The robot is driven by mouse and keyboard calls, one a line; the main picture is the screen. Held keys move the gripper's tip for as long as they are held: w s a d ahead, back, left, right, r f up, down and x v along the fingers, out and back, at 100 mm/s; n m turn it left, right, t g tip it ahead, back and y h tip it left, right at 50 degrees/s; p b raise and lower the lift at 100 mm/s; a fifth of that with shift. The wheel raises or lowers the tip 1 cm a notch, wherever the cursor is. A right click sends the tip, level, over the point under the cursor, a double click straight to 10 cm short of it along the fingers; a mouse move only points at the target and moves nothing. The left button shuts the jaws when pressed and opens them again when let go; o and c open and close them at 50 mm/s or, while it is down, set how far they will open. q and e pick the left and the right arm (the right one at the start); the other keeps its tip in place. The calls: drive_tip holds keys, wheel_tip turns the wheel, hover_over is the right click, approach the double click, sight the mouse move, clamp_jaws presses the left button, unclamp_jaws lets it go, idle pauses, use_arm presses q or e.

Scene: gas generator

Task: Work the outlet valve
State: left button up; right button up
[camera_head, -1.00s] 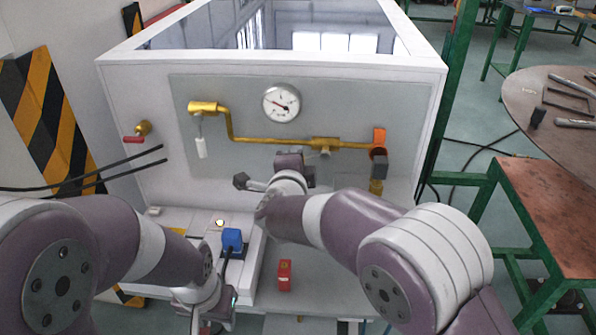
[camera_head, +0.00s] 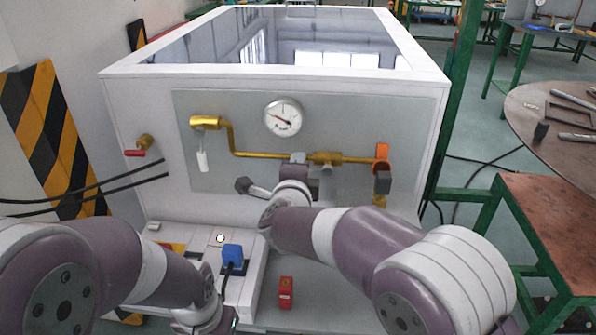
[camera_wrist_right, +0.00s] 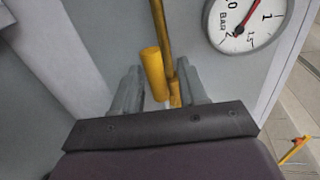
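A brass pipe (camera_head: 265,155) crosses the front panel below a round gauge (camera_head: 283,118). On it sits a brass valve fitting (camera_head: 325,158) with a short stem below. An orange-red part (camera_head: 382,152) is at the pipe's right end; I cannot tell which one is the outlet valve. My right gripper (camera_head: 299,160) is at the pipe, just left of the fitting. In the right wrist view its fingers (camera_wrist_right: 160,92) are apart, with a yellow cylindrical part (camera_wrist_right: 153,74) and brass pipe ahead and between them; contact is unclear.
A blue plug (camera_head: 232,255) and a red box (camera_head: 286,293) are low in front. A round table with tools (camera_head: 560,125) stands right.

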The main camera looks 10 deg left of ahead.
drive_tip(key=shift+s, duration=0.1)
drive_tip(key=s+r, duration=0.2)
drive_tip(key=s, duration=1)
drive_tip(key=shift+s+r+p, duration=0.15)
drive_tip(key=shift+r+p, duration=0.05)
drive_tip(key=shift+p, duration=0.25)
